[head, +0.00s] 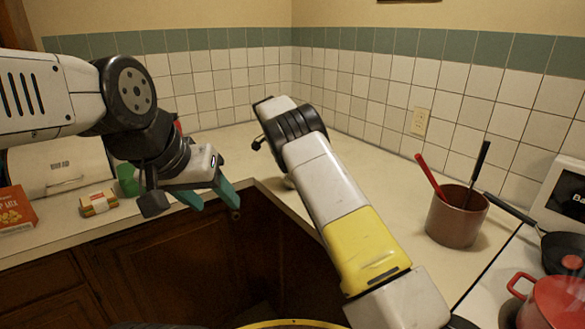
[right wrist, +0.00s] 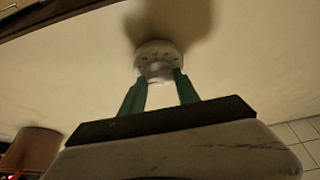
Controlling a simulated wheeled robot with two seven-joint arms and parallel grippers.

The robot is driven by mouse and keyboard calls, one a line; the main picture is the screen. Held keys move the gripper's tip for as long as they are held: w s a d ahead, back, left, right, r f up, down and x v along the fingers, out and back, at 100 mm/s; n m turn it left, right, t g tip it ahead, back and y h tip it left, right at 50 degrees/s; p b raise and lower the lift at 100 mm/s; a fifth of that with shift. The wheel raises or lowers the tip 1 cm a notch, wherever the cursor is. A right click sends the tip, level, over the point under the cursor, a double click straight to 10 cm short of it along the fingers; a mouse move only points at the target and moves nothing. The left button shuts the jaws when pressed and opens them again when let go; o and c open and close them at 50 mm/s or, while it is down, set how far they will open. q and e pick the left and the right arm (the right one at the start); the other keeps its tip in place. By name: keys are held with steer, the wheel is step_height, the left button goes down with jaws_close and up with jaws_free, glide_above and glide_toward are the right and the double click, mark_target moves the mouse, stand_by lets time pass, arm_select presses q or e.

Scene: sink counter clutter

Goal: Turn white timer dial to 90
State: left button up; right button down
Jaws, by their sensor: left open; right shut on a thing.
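The white timer (right wrist: 158,58) is a small round piece on the pale counter, at the top middle of the right wrist view. Dark marks show on its face; I cannot read its setting. My right gripper (right wrist: 160,82) has its two green fingers at the timer's near side, one on each side of the dial, shut on it. In the head view my right arm hides that gripper and most of the timer's area. My left gripper (head: 210,197) is open and empty, its teal fingers apart above the counter's front edge at the left.
A bread bin (head: 60,166), a red box (head: 14,211), a small carton (head: 98,203) and a green cup (head: 128,180) stand at left. A brown utensil pot (head: 455,220), dark pan (head: 562,252) and red pot (head: 556,304) are at right. The back corner counter is clear.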

steer(key=c, duration=0.9)
jaws_free()
steer(key=v, duration=0.7)
steer(key=shift+a+r, duration=0.15)
steer(key=shift+r, duration=0.2)
steer(key=shift+c, duration=0.3)
